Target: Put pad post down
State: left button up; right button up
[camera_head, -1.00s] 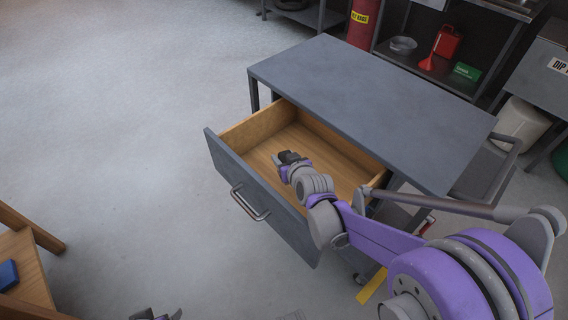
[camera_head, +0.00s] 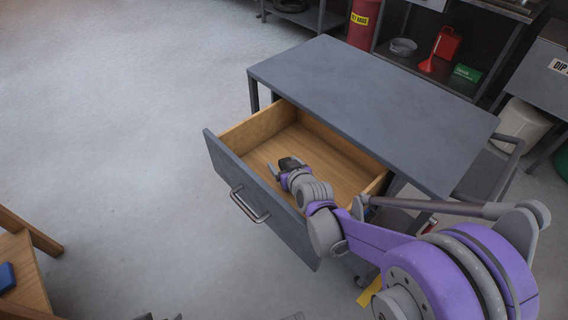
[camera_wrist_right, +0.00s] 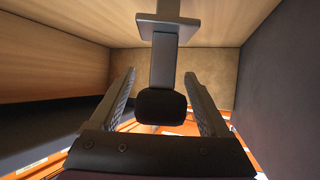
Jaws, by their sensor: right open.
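The pad post (camera_wrist_right: 163,65) shows in the right wrist view as a dark grey stem with a square flange and a rounded black pad at its near end. It lies between the two fingers of my right gripper (camera_wrist_right: 161,88), which are open with gaps on both sides. In the head view my right gripper (camera_head: 283,167) is inside the open drawer (camera_head: 235,135), low near its wooden floor. A small dark part at the gripper is too small to identify there. Only grey tips of my left gripper (camera_head: 158,317) show at the bottom edge.
The drawer sticks out of a grey workbench (camera_head: 370,105); its front panel with a handle (camera_head: 249,205) faces left. A wooden table (camera_head: 25,275) with a blue object (camera_head: 7,277) stands at lower left. Shelves stand behind. The floor at left is clear.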

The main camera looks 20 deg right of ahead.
jog(key=shift+r, duration=0.35)
jog(key=p+v, duration=0.2)
jog(key=v, duration=0.5)
jog(key=shift+s, duration=0.25)
jog(key=shift+c, duration=0.3)
dwell(0.3)
